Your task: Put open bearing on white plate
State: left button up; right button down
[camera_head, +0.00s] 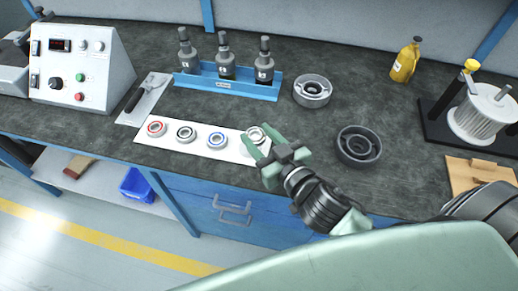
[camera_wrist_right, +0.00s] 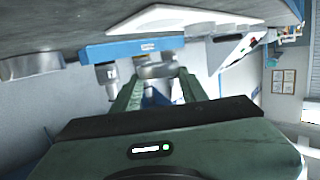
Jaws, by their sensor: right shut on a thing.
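My right gripper (camera_head: 263,142) is shut on an open bearing (camera_head: 256,134), a pale metal ring with no coloured seal. In the right wrist view the bearing (camera_wrist_right: 155,71) sits between the two green fingers (camera_wrist_right: 155,85). The gripper is over the right end of a long white plate (camera_head: 228,152); I cannot tell whether the bearing touches the plate. A red-ringed bearing (camera_head: 157,129), a dark-ringed bearing (camera_head: 186,133) and a blue-ringed bearing (camera_head: 217,140) lie in a row on that plate. The left gripper is not in view.
A blue rack (camera_head: 230,85) with three dark bottles stands behind the plate. Two round housings (camera_head: 312,91) (camera_head: 359,146) stand to the right. A white board (camera_head: 147,97) with a black-handled tool lies behind-left. A control box (camera_head: 82,66) stands far left.

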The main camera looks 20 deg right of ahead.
jog(key=shift+f+b, duration=0.5)
jog(key=shift+f, duration=1.6)
jog(key=shift+f, duration=0.1)
jog(key=c, duration=0.8)
grip_release()
jog(key=shift+o, duration=0.2)
